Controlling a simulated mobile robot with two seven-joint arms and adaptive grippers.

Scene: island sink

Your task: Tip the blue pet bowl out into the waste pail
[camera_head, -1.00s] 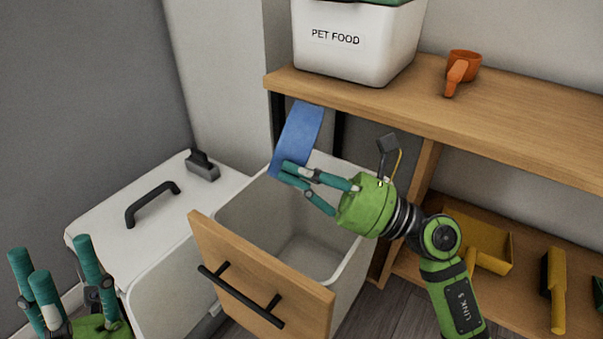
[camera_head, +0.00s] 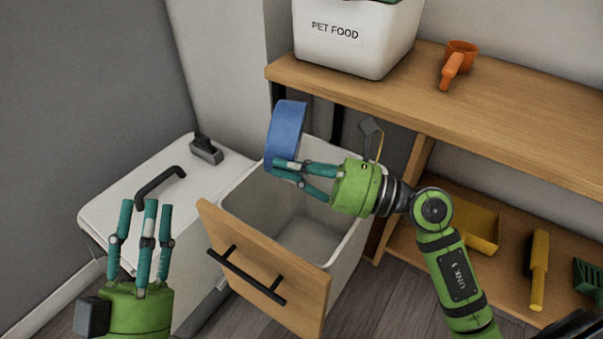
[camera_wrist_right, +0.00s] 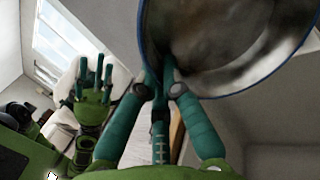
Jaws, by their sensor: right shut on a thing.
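The blue pet bowl (camera_head: 287,131) is turned on its side above the back left rim of the open white pail (camera_head: 345,252) in the pulled-out wooden-front drawer. My right gripper (camera_head: 284,168) is shut on the bowl's lower edge. In the right wrist view the bowl's metallic inside (camera_wrist_right: 235,40) shows, with no contents that I can make out; part of it is cut off. The pail's visible inside looks empty. My left gripper (camera_head: 147,208) is open and empty, fingers up, in front of the lidded bin; it also shows in the right wrist view (camera_wrist_right: 96,68).
A lidded white bin (camera_head: 128,190) with a black handle stands left of the drawer. A wooden shelf (camera_head: 480,105) at the right holds the pet food box (camera_head: 350,48) and an orange scoop (camera_head: 456,62). A yellow dustpan (camera_head: 478,230) and brush (camera_head: 539,268) lie below.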

